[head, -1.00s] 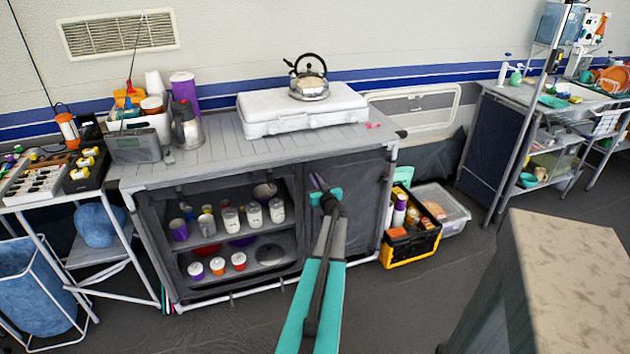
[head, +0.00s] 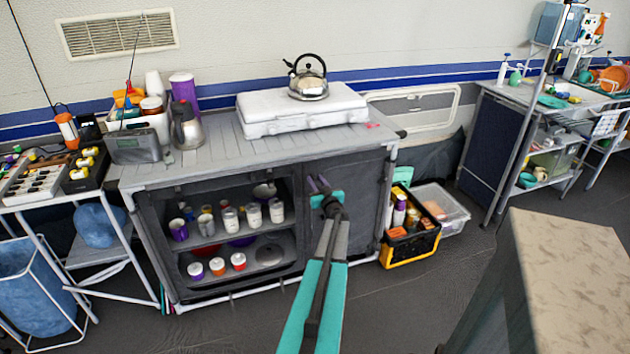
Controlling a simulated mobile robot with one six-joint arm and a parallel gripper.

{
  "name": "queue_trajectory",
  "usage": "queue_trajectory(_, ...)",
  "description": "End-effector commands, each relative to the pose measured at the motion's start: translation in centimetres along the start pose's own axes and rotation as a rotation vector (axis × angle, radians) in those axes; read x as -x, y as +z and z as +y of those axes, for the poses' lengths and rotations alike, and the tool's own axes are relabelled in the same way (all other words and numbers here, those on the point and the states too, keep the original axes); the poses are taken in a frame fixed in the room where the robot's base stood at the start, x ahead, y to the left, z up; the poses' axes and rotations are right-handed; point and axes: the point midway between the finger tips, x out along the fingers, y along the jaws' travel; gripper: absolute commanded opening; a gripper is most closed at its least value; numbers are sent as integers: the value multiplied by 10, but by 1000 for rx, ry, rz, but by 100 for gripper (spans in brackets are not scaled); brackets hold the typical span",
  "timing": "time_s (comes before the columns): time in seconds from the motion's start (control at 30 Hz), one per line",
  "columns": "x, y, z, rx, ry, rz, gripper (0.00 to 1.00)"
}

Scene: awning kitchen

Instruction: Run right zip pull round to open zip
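The camp kitchen unit has a grey slatted top (head: 200,165) and dark fabric sides. Its right compartment is covered by a dark fabric panel (head: 362,205), which looks closed. The zip and its pull are too small to make out. My teal and grey arm hides the panel's lower left part. I cannot tell whether the fingers touch the fabric.
The left compartment is open, with jars (head: 253,213) and pots on shelves. A kettle (head: 308,78) stands on a white case (head: 285,117) on top. A black and yellow crate (head: 411,243) stands close to the unit's right side. A pale table (head: 575,270) is at front right.

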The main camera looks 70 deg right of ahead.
Motion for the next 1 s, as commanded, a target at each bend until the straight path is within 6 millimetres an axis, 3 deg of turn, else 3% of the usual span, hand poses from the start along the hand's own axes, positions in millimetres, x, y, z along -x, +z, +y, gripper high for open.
queue_trajectory(1.0,108,0,0,0,0,0,27)
